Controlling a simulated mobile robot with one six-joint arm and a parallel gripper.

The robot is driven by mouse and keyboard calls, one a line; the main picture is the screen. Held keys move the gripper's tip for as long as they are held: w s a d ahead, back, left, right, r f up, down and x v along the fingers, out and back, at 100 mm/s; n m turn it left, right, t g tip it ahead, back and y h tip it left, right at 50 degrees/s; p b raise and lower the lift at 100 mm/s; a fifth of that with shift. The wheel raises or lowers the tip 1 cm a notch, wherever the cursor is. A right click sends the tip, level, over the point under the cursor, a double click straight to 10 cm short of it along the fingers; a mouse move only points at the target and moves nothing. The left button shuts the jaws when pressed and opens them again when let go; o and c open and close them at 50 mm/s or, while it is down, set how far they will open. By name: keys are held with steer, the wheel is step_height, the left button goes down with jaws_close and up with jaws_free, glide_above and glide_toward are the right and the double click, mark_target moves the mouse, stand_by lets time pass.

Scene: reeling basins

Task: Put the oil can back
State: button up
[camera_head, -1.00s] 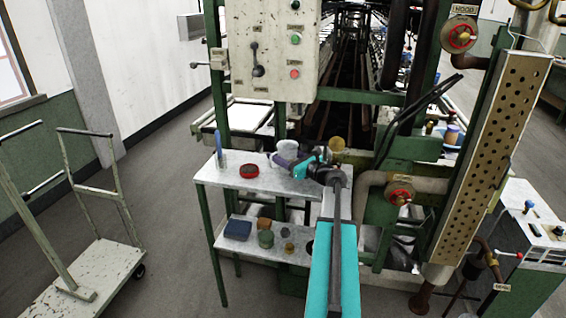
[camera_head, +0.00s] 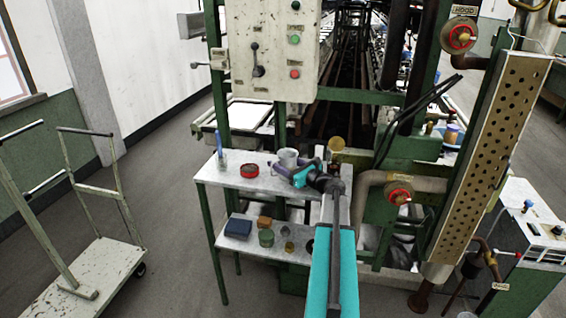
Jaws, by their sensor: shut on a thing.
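A pale grey, round can (camera_head: 288,154), which I take to be the oil can, is at my gripper over the right part of the small table's top (camera_head: 222,173). My gripper (camera_head: 281,168), with purplish fingers and a teal body, reaches in from the right and is shut on this can. The fingers cover its lower part. I cannot tell whether its base touches the tabletop. It looks about upright. No spout is clear at this size.
A red round tin (camera_head: 249,170) and a blue upright thing (camera_head: 221,159) stand on the top. The lower shelf holds a blue box (camera_head: 238,228), an orange-brown block (camera_head: 264,222) and a green jar (camera_head: 266,238). Pipes with a red valve wheel (camera_head: 399,194) stand right.

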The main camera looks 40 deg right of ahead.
mark_target(294, 168)
steer(key=shift+f, duration=0.1)
steer(key=o, duration=1.3)
steer(key=shift+r, duration=0.2)
steer(key=shift+s+f, duration=0.1)
steer(key=shift+s, duration=0.3)
steer(key=s+b, duration=0.2)
steer(key=s, duration=0.7)
steer(key=shift+s+d, duration=0.15)
steer(key=shift+s, duration=1)
